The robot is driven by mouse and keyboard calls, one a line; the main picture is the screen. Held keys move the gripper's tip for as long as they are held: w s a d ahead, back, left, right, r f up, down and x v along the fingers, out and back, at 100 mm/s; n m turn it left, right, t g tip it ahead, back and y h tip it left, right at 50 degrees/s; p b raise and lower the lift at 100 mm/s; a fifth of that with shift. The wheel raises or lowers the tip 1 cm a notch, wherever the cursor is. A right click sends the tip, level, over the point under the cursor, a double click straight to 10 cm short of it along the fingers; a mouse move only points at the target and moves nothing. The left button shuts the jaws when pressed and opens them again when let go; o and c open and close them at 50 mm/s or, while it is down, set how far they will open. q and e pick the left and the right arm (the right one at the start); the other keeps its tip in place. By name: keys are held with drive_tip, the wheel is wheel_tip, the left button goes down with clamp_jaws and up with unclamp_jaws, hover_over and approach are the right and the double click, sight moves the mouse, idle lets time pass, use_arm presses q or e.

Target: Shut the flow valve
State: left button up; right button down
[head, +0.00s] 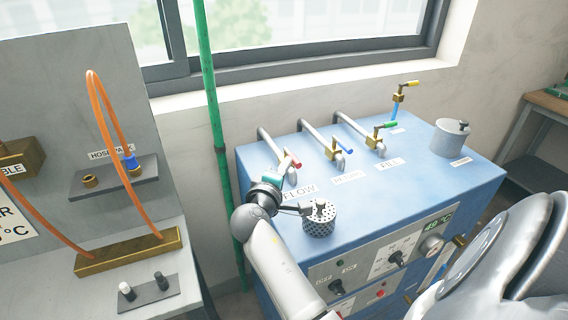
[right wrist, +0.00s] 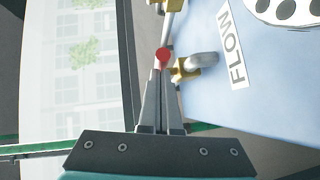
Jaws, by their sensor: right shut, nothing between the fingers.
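The flow valve has a red lever (head: 292,158) and sits on the left pipe, behind the FLOW label (head: 300,190). In the right wrist view the red lever end (right wrist: 162,55) shows right at my fingertips, with the brass valve body (right wrist: 185,70) just right of it. My right gripper (right wrist: 160,68) is shut and empty, its fingers together at the red end; I cannot tell whether they touch it. In the head view my right gripper (head: 279,172) hides the lower part of this valve. My left gripper is not in view.
A perforated metal basket (head: 319,222) stands on the blue cabinet (head: 400,170), close to my right wrist. A green pole (head: 214,110) rises left of my arm. A grey lidded pot (head: 450,140) stands far right.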

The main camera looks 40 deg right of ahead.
sight(301, 164)
drive_tip(key=shift+s+d, duration=0.1)
drive_tip(key=shift+s+d+r+n+t+y+p, duration=0.1)
drive_tip(key=shift+s+d+n+t+y+p, duration=0.2)
drive_tip(key=shift+n+t+y+p, duration=0.3)
drive_tip(key=shift+s+d+n+t+y+p, duration=0.2)
drive_tip(key=shift+d+n+t+y+p, duration=0.2)
drive_tip(key=shift+n+t+p, duration=0.4)
drive_tip(key=shift+s+d+m+p, duration=0.3)
drive_tip(key=shift+s+d+p, duration=0.05)
drive_tip(key=shift+d, duration=0.45)
